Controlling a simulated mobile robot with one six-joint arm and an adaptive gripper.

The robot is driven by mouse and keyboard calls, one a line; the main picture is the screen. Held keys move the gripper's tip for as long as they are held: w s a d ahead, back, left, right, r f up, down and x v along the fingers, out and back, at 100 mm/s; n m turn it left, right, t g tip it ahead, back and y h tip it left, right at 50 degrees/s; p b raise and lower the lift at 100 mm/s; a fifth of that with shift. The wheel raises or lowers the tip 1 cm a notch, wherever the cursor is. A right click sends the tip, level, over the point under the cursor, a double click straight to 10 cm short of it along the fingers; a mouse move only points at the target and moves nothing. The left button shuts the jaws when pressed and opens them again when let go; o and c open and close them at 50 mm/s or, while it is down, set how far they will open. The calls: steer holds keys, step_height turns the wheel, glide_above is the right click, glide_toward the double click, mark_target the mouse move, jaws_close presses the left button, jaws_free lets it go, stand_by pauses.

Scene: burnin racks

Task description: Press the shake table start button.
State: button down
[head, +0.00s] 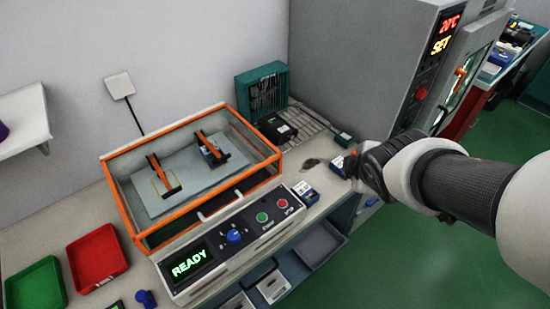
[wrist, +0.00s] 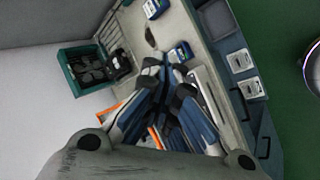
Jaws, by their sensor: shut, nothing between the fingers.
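The shake table is a box with an orange-edged clear cover (head: 237,198) and a plate inside. The control panel (head: 207,280) along its front has a display (head: 188,262) reading READY in green. A blue knob (head: 234,236), a green button (head: 262,217) and a red button (head: 283,204) sit on it; their labels are too small to read. My gripper (head: 350,168) is shut and empty, right of the panel and apart from both buttons. In the wrist view my closed fingers (wrist: 166,76) point toward the bench, and the buttons cannot be made out behind them.
A small blue box (head: 306,191) lies beside the panel's right end. Red (head: 96,258) and green (head: 36,284) trays are at left. A tall grey chamber (head: 350,70) stands behind my arm.

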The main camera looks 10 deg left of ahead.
steer(key=a+f+n+g+y, duration=0.1)
steer(key=a+f+n+y, duration=0.2)
steer(key=a+f+n, duration=0.4)
steer(key=w+a+f+n+g+y, duration=0.1)
steer(key=a+f+n+y, duration=0.3)
steer(key=a+n, duration=0.9)
step_height(320, 180, down, 3)
steer(key=shift+a+f+g, duration=0.1)
steer(key=shift+a+g, duration=0.2)
steer(key=shift+a, duration=0.4)
steer(key=shift+f, duration=0.1)
steer(key=b, duration=0.6)
glide_above(265, 215)
step_height(265, 215, down, 8)
steer(key=shift+r, duration=0.25)
steer(key=shift+s+f+b, duration=0.1)
steer(key=shift+f+b, duration=0.5)
steer(key=shift+b, duration=0.05)
steer(key=shift+f, duration=0.15)
steer(key=shift+f+b, duration=0.3)
steer(key=shift+b, duration=0.4)
